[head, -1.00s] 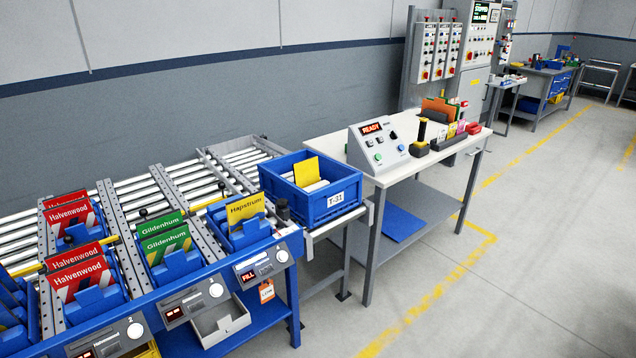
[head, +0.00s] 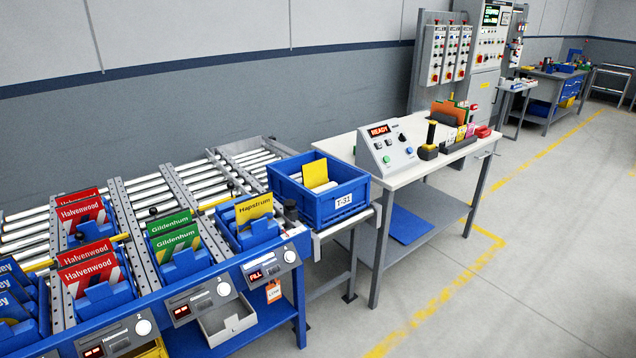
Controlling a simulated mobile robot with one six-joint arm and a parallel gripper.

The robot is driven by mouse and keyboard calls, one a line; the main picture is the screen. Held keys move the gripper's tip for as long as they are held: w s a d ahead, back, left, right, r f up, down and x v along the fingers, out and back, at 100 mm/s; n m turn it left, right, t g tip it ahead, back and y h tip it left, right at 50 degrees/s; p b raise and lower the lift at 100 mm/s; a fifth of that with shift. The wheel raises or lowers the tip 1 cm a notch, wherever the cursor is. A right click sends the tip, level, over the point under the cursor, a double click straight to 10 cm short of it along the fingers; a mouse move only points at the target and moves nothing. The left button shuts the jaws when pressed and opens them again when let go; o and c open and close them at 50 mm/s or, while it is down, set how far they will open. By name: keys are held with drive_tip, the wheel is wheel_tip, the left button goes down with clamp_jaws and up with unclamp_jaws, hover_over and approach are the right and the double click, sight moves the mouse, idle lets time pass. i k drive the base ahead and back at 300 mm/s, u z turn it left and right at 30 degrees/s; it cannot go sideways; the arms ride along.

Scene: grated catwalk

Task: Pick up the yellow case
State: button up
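A yellow case (head: 253,208) marked "Hapstrum" stands tilted in a blue holder (head: 262,231) at the right end of the roller rack, above the panel that reads "FILL". A second yellow item (head: 315,173) stands in the blue tote (head: 345,205) marked T-31, beside a white one; the tote's front wall hides its lower part. I cannot tell whether it is the same kind of case. My gripper is not in view.
Green cases (head: 174,240), red cases (head: 88,270) and blue cases (head: 12,305) stand in holders to the left. A grey bin (head: 228,318) sits below the rack. A white table (head: 410,172) with a READY console stands right of the tote. Floor at the right is clear.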

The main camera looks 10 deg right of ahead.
sight(314, 174)
drive_tip(key=u, duration=1.35)
drive_tip(key=k, duration=0.1)
drive_tip(key=z, duration=2.65)
drive_tip(key=i, duration=2.5)
drive_tip(key=z, duration=0.05)
